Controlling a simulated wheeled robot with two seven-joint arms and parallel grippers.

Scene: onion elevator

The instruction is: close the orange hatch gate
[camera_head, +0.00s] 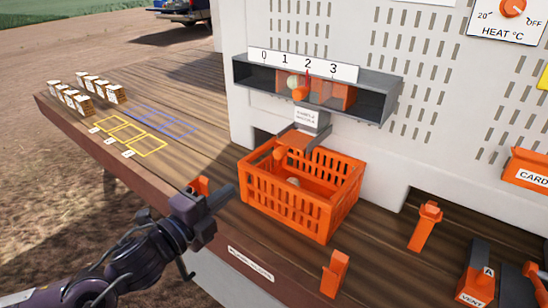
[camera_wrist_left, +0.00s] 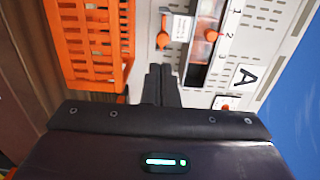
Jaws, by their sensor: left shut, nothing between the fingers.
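I cannot tell for certain which of these parts is the hatch gate. The knob shows in the left wrist view (camera_wrist_left: 163,39), and so does the slot handle (camera_wrist_left: 211,35). My left gripper (camera_head: 221,196) is shut and empty, left of the crate and apart from the slot and chute. My right gripper is out of view.
An orange crate (camera_head: 327,213) with a pale round item (camera_head: 293,182) inside stands under the chute. Orange levers (camera_head: 425,226) (camera_head: 335,274) rise along the wooden deck.

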